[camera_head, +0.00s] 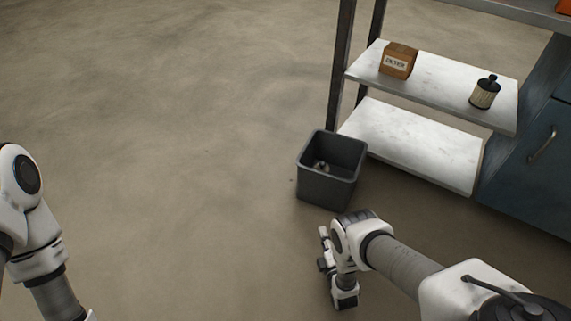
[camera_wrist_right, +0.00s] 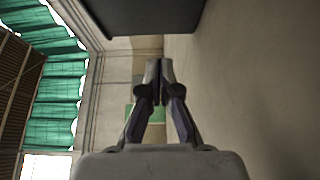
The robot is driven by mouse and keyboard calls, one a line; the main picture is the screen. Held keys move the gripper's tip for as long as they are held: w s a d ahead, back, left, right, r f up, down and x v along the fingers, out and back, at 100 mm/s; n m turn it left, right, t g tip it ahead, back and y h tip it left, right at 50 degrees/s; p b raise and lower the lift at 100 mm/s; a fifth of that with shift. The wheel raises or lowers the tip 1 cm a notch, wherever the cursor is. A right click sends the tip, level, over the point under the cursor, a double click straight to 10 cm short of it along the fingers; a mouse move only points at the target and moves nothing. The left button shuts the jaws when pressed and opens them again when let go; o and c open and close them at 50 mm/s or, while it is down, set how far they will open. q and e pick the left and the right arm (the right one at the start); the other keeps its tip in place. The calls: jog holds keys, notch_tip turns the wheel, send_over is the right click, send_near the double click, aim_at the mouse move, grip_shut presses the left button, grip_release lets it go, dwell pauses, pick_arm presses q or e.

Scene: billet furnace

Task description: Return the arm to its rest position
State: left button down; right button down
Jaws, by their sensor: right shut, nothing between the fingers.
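My right arm (camera_head: 405,262) reaches in from the lower right in the head view. Its wrist is low over the floor, just in front of the grey bin. In the right wrist view my right gripper (camera_wrist_right: 159,68) is shut, with its fingertips together and nothing between them. My left arm (camera_head: 40,255) shows at the left edge of the head view. Its gripper is out of the picture.
A grey bin (camera_head: 328,188) stands on the floor with a small object (camera_head: 321,167) inside. Beside it, a shelf unit (camera_head: 440,90) holds a brown box (camera_head: 398,61) and a cylindrical filter (camera_head: 484,93). A blue cabinet (camera_head: 530,165) stands right. The floor left is clear.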

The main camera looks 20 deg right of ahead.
jog(key=w+r+m+p, duration=0.1)
jog(key=w+r+p, duration=0.1)
jog(key=w+r, duration=0.6)
jog(key=w+r+p, duration=0.3)
jog(key=w+r, duration=0.1)
jog(key=r, duration=0.7)
jog(key=s+a+m+g+y+p, duration=0.15)
jog(key=s+m+g, duration=0.7)
jog(key=s, duration=1.05)
jog(key=s+a+m+g+y, duration=0.1)
jog(key=s+a+m+g, duration=0.2)
jog(key=s+m+g, duration=1.05)
jog(key=s+r+n+t+p, duration=0.2)
jog(key=r+n+p, duration=0.1)
jog(key=r+p, duration=1.6)
jog(key=s+r+n+t+p, duration=0.2)
jog(key=s+r+n+p, duration=0.1)
jog(key=r+p, duration=1.6)
jog(key=shift+s+a+r+p, duration=0.15)
jog(key=shift+r+p, duration=0.15)
jog(key=shift+r, duration=0.05)
